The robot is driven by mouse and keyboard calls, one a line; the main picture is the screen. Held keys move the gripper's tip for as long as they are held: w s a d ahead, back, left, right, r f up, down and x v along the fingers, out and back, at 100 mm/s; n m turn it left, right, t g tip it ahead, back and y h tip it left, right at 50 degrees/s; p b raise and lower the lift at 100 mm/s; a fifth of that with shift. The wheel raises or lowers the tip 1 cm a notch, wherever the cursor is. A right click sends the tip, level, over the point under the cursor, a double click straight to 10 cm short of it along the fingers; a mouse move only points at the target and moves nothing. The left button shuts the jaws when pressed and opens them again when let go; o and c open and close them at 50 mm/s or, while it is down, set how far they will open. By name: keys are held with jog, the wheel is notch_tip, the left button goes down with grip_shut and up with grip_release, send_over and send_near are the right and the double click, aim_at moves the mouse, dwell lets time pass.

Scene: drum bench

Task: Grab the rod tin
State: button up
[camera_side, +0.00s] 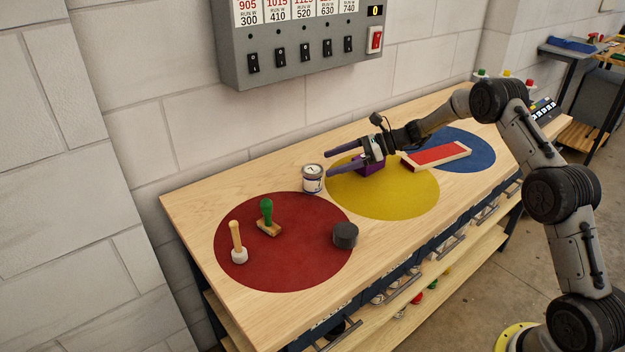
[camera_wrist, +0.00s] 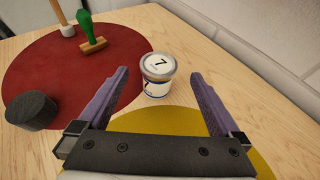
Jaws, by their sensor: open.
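The tin (camera_side: 313,179) is a small white can with a dark blue band and a silver rim. It stands upright on the wooden bench top between the red and yellow discs. In the wrist view the tin (camera_wrist: 157,74) shows a "7" on its lid. My gripper (camera_side: 328,163) has two purple fingers, open and empty. In the wrist view the tin stands between and just beyond the open fingertips of my gripper (camera_wrist: 158,76). No contact with the tin shows.
The red disc (camera_side: 290,270) carries a green-handled stamp (camera_side: 267,213), a wooden-handled tool (camera_side: 237,243) and a dark cylinder (camera_side: 345,235). A red-topped tray (camera_side: 436,156) reaches onto the blue disc (camera_side: 478,150).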

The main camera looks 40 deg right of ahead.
aim_at(312, 170)
jog(key=x, duration=0.9)
jog(key=shift+w+a+f, duration=0.2)
jog(key=shift+a+f, duration=0.1)
jog(key=shift+c, duration=0.2)
jog(key=c, duration=1.4)
